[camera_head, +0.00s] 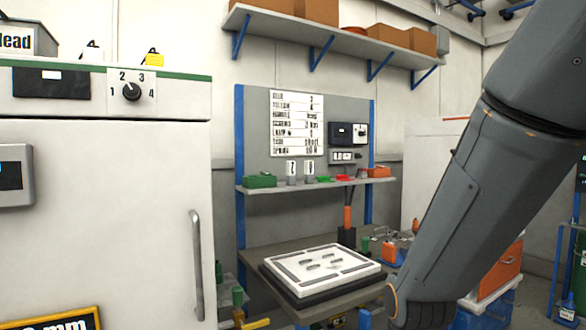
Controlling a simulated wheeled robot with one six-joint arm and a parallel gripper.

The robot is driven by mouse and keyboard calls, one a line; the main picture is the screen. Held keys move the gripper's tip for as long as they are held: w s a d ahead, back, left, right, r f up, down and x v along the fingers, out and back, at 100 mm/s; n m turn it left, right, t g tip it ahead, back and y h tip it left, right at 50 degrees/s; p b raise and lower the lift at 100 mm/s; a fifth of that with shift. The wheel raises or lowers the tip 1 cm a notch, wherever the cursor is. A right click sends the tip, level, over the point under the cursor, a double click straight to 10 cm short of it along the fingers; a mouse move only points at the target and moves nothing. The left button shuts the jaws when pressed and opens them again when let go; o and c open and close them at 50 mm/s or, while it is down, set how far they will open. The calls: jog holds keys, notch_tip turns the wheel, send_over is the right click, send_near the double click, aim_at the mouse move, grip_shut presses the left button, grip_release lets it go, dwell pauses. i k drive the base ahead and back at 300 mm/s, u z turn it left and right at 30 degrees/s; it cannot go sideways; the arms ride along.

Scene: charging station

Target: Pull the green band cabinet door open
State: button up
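The green band cabinet (60,170) fills the left of the head view. It is white, with a green stripe (150,74) along its top edge. Its door (110,230) looks shut, with a vertical grey bar handle (197,265) near the door's right edge. Above the door is a panel with a black knob (131,91) marked 1 to 4 and a dark display. My grey arm crosses the right side of the view, to the right of the cabinet and apart from the handle. My gripper is not in view.
A workbench (285,243) with a white slotted plate (322,264) stands right of the cabinet. Above it are a small shelf (320,184) and a wall shelf with boxes (330,32). A yellow-framed sign (60,321) is at lower left. An orange bin (500,268) is behind my arm.

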aim_at(120, 222)
jog(key=u, duration=1.75)
